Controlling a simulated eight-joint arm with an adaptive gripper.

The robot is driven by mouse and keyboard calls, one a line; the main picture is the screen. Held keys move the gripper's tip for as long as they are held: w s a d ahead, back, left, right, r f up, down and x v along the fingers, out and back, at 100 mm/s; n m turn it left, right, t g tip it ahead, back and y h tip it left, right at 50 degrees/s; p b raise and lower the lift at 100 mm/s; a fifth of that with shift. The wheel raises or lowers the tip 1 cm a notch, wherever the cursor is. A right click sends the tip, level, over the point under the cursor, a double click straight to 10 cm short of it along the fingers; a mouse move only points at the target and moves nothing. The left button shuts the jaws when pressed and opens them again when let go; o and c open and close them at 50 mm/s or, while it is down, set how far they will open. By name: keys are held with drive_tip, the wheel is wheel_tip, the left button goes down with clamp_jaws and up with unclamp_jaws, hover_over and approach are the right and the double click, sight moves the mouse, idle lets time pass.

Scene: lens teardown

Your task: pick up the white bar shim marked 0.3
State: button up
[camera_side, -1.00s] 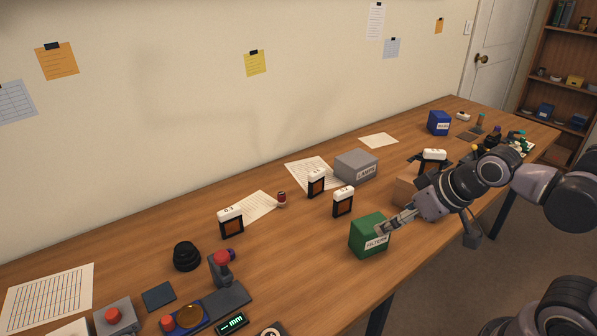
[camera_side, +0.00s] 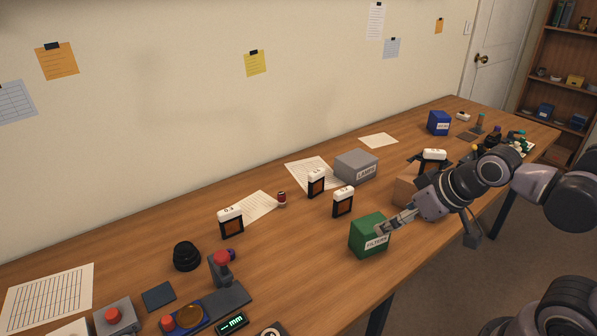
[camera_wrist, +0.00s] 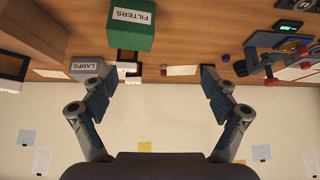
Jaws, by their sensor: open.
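Several white bars sit on upright dark stands with orange panels: one at left (camera_side: 230,213), one in the middle (camera_side: 317,174), one nearer the front (camera_side: 344,192) and one at right (camera_side: 434,154). Their printed marks are too small to read surely, so I cannot tell which is 0.3. My gripper (camera_side: 392,224) is by the green FILTERS box, away from the left and middle bars. In the wrist view my gripper (camera_wrist: 157,76) is open with nothing between its fingers.
The green FILTERS box (camera_side: 368,238) is close to my gripper. The grey LAMPS box (camera_side: 357,166) stands behind the bars. A black round part (camera_side: 187,256) and a device with a red knob (camera_side: 222,270) are at left. Bare table lies between.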

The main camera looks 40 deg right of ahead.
drive_tip(key=w+a+r, duration=0.3)
drive_tip(key=w+r, duration=0.2)
drive_tip(key=w, duration=0.2)
drive_tip(key=g, duration=0.3)
hover_over(229, 210)
drive_tip(key=s, duration=0.4)
wheel_tip(229, 210, down, 8)
drive_tip(key=shift+m, duration=0.3)
drive_tip(key=shift+w+x, duration=0.15)
drive_tip(key=shift+x, duration=2.4)
drive_tip(key=shift+w+x, duration=0.1)
drive_tip(key=shift+x, duration=2.5)
drive_tip(key=shift+r, duration=0.15)
drive_tip(key=c, duration=1.2)
